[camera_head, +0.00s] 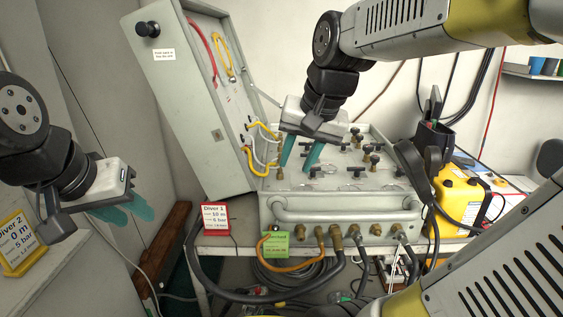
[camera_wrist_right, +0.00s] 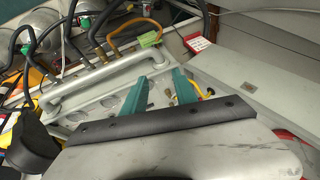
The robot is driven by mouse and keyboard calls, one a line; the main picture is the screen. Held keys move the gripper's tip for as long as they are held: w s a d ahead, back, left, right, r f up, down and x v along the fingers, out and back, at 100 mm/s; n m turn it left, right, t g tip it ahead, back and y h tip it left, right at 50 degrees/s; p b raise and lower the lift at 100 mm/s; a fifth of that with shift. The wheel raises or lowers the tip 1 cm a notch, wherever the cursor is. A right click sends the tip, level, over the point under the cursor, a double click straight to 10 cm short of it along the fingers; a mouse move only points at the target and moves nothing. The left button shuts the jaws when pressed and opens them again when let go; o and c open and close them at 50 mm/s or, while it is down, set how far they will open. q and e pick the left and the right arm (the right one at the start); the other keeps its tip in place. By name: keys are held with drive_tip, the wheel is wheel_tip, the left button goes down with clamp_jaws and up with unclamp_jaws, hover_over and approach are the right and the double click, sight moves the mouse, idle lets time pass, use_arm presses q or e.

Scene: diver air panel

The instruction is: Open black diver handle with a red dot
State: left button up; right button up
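The grey diver air panel (camera_head: 340,212) stands on the table in the middle of the head view. Several small black handles (camera_head: 356,172) sit on its top among brass fittings. I cannot make out a red dot on any of them at this size. My right gripper (camera_head: 298,164) is over the left part of the panel top, teal fingers apart and pointing down. Its fingers hide part of the panel there. In the right wrist view (camera_wrist_right: 158,88) the fingers are spread with nothing visible between them. My left gripper (camera_head: 138,215) is open and empty at the left, away from the panel.
An open grey lid (camera_head: 185,100) with yellow and red hoses rises left of the panel. A red-framed Diver 1 card (camera_head: 215,218) and a green tag (camera_head: 275,245) are in front. A yellow case (camera_head: 458,195) stands at right. Hoses hang below the front fittings.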

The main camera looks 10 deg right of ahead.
drive_tip(key=w+d+r+m+g, duration=0.1)
drive_tip(key=w+d+m, duration=0.1)
drive_tip(key=w+m, duration=0.35)
drive_tip(key=m+g+h, duration=0.2)
drive_tip(key=m+g, duration=0.2)
drive_tip(key=m, duration=0.8)
approach(311, 171)
drive_tip(key=shift+w+d+r+n, duration=0.1)
drive_tip(key=shift+d+r+n, duration=0.15)
drive_tip(key=shift+d+r, duration=0.4)
drive_tip(key=shift+w+d+f, duration=0.1)
drive_tip(key=shift+d+f, duration=0.05)
drive_tip(key=shift+f, duration=0.55)
wheel_tip(311, 171, down, 7)
drive_tip(key=shift+r, duration=0.1)
drive_tip(key=shift+c, duration=0.4)
clamp_jaws()
